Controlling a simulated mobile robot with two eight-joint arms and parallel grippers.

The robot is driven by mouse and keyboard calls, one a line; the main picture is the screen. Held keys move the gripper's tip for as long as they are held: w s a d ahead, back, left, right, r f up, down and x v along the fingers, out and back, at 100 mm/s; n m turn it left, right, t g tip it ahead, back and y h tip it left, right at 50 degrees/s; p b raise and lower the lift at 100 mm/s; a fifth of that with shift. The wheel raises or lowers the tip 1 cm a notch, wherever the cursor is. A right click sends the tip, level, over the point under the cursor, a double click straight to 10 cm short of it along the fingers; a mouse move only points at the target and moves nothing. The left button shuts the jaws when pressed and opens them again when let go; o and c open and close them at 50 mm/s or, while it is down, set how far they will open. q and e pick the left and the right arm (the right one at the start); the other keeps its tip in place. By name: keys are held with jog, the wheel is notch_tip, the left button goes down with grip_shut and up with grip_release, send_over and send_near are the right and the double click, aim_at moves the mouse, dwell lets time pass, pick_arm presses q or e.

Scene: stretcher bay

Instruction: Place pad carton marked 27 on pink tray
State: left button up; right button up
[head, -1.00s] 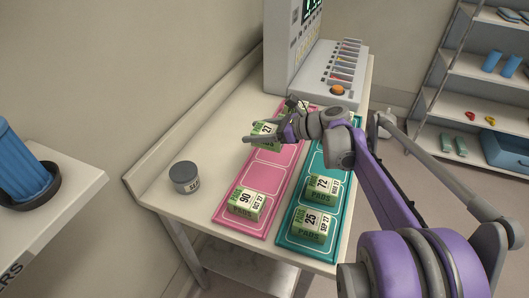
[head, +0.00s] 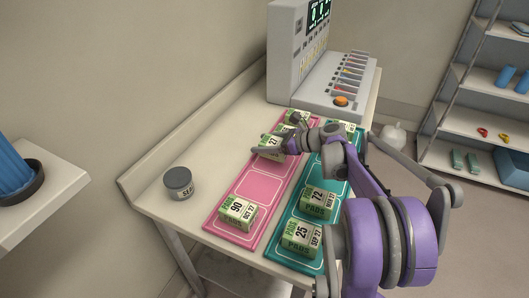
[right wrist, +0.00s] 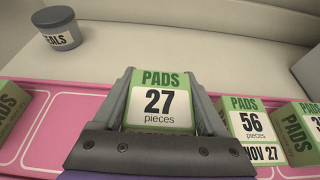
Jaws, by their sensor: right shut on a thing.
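The green-and-white pad carton marked 27 (head: 271,143) is between the fingers of my right gripper (head: 275,147). In the right wrist view, the carton (right wrist: 159,100) sits upright between both fingers, its 27 label facing the camera. It is over the far half of the pink tray (head: 262,187); I cannot tell whether its base touches the tray. The carton marked 90 (head: 238,212) stands at the tray's near end. The carton marked 56 (right wrist: 251,128) stands just right of my gripper in the right wrist view. My left gripper is not in view.
A teal tray (head: 332,172) beside the pink one holds cartons marked 72 (head: 317,203) and 25 (head: 300,238). A grey jar (head: 178,183) stands on the bare table at left. A grey machine (head: 335,88) stands at the far end. Pink slots between 90 and 27 are empty.

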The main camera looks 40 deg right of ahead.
jog(key=shift+f, duration=1.7)
jog(key=shift+f+b, duration=0.15)
jog(key=shift+b, duration=0.15)
jog(key=o, duration=1.5)
jog(key=shift+r, duration=0.25)
jog(key=v, duration=1.2)
